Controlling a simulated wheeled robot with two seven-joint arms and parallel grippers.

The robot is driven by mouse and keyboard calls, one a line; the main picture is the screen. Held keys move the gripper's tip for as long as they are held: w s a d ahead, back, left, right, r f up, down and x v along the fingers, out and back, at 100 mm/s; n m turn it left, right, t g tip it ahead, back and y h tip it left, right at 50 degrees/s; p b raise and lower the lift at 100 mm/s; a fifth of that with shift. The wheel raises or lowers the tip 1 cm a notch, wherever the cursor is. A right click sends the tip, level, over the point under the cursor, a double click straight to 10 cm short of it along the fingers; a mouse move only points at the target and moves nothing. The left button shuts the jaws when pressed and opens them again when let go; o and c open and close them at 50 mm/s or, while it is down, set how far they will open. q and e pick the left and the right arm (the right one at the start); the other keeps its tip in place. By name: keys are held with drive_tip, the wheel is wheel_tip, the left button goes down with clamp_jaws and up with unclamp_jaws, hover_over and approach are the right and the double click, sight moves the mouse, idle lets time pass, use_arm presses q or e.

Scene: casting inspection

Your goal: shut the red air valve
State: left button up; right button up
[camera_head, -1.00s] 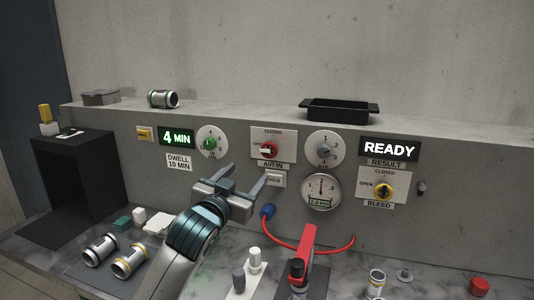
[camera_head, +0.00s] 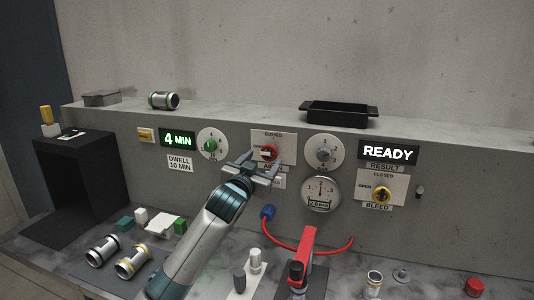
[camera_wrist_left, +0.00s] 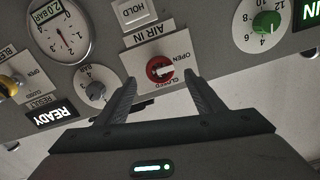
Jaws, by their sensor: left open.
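The red air valve (camera_head: 268,152) is a round red knob with a pale handle on a white plate marked OPEN and CLOSED, on the grey panel. In the wrist view the red knob (camera_wrist_left: 160,69) shows upside down, its pale handle pointing toward the OPEN word. My left gripper (camera_head: 261,162) is in front of the valve plate, its fingers spread. In the wrist view the two dark fingers (camera_wrist_left: 160,92) stand either side of the knob's lower part, apart from it. I cannot tell how far the tips are from the panel. My right gripper is not seen.
A pressure gauge (camera_head: 320,193), a grey dial (camera_head: 324,152) and a yellow bleed valve (camera_head: 382,194) lie to the right. A green dial (camera_head: 211,144) is to the left. A red hose (camera_head: 338,249) curves below. A black tray (camera_head: 339,112) sits on the ledge.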

sight(268, 154)
use_arm(q)
drive_tip(key=shift+p+x, duration=0.5)
drive_tip(key=shift+x, duration=1.9)
drive_tip(key=c, duration=1.1)
